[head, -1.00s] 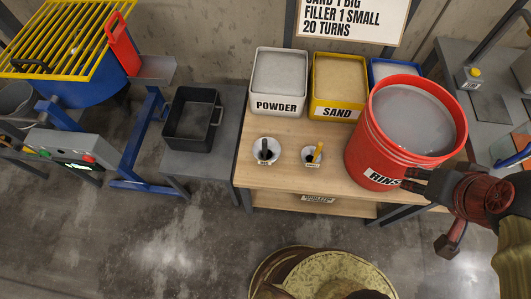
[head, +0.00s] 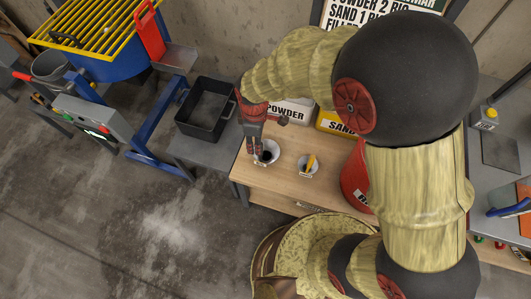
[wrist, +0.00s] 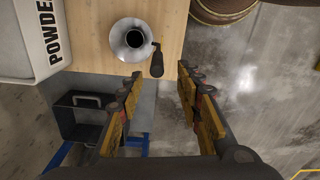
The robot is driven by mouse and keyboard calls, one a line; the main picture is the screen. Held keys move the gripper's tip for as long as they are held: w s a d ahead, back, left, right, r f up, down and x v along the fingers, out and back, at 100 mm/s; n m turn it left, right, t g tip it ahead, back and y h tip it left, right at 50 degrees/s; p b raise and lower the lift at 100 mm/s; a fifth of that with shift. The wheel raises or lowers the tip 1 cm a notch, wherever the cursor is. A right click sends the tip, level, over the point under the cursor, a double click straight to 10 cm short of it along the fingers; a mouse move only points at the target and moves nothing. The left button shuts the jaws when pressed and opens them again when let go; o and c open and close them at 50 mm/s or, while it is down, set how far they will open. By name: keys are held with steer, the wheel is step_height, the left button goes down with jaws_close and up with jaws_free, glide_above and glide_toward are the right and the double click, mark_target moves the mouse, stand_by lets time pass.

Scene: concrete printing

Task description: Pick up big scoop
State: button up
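A metal scoop with a dark handle (head: 266,155) rests on the wooden table in the head view, left of a similar one with a yellow handle (head: 309,163). The first seems to be the big scoop; its label is too small to read. In the wrist view its round pale metal rim (wrist: 120,33) and dark handle (wrist: 157,63) show near the table edge. My gripper (head: 254,146) is at the left side of this scoop in the head view. In the wrist view my gripper (wrist: 160,72) is open and empty, with the handle just ahead of its fingertips.
The powder bin (head: 287,109) and sand bin (head: 331,123) stand behind the scoops. The red rinse bucket (head: 353,180) is partly hidden by my arm. A black tub (head: 205,110) sits on a grey stand at left, beside the blue mixer (head: 110,68).

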steer(key=f+b, duration=0.1)
steer(key=f, duration=0.1)
steer(key=f+b, duration=0.1)
steer(key=f, duration=0.2)
steer(key=d+f+b, duration=0.1)
steer(key=f, duration=0.2)
steer(key=shift+w, duration=0.1)
steer(key=shift+c, duration=1.4)
jaws_close()
